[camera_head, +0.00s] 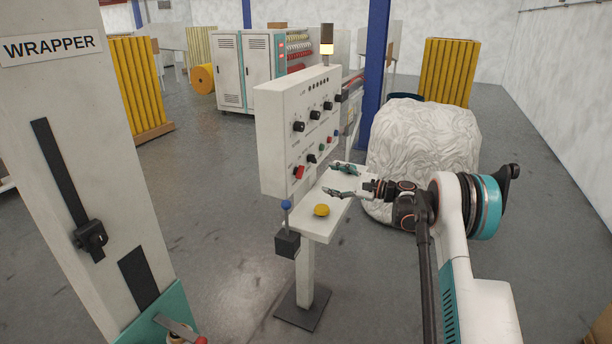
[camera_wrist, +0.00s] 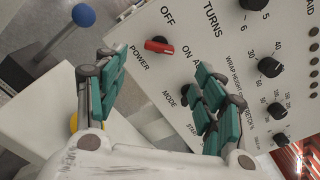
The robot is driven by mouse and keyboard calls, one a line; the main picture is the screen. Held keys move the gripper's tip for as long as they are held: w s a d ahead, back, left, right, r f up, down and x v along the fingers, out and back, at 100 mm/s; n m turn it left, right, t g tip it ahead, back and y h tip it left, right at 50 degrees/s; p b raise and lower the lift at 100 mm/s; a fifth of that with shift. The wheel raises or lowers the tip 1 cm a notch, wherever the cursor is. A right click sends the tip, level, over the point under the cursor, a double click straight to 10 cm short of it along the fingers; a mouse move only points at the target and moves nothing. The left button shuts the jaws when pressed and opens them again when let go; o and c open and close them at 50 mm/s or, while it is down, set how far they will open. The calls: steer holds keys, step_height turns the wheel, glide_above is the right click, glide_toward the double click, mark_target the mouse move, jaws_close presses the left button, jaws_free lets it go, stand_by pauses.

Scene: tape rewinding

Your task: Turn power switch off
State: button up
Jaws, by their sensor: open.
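The power switch (camera_head: 299,172) is a red knob low on the front of the white control panel (camera_head: 277,110). In the wrist view the red power switch (camera_wrist: 157,46) sits beside the printed words POWER, OFF and ON, its handle lying roughly toward ON. My gripper (camera_head: 341,180) is open and empty, above the panel's shelf and facing the panel. In the wrist view my gripper (camera_wrist: 158,78) has its green-padded fingers spread, with the switch beyond them, roughly between the two in the picture. The fingers look apart from the switch.
A blue ball-topped lever (camera_head: 286,205) stands left of the shelf. A yellow button (camera_head: 321,210) sits on the shelf (camera_head: 318,231). A black mode knob (camera_head: 311,158) is close to the switch. A wrapped bale (camera_head: 425,140) stands behind my arm.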

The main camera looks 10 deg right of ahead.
mark_target(299, 172)
steer(key=b+x, duration=0.1)
steer(key=x, duration=0.9)
steer(key=shift+w+a, duration=0.1)
steer(key=c, duration=1.1)
